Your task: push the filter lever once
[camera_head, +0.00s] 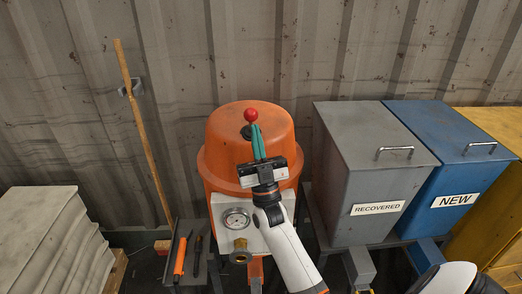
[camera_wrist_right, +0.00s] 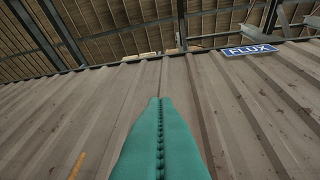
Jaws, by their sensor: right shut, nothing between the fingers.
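The filter lever shows in the head view as a red ball knob (camera_head: 251,115) above the top of the orange domed filter housing (camera_head: 223,135). My right gripper (camera_head: 257,128) is shut and empty, its green fingers pointing up at the dome with the tips just below the red knob. Whether the tips touch the knob or its stem I cannot tell. In the right wrist view the shut green fingers (camera_wrist_right: 160,105) point at the corrugated wall, and the knob does not show there. My left gripper is not in view.
A grey RECOVERED bin (camera_head: 338,185) and a blue NEW bin (camera_head: 425,220) stand right of the housing. A pressure gauge (camera_head: 236,218) sits on its front. A wooden stick (camera_head: 143,130) leans on the wall, and pale stacked slabs (camera_head: 50,240) lie left.

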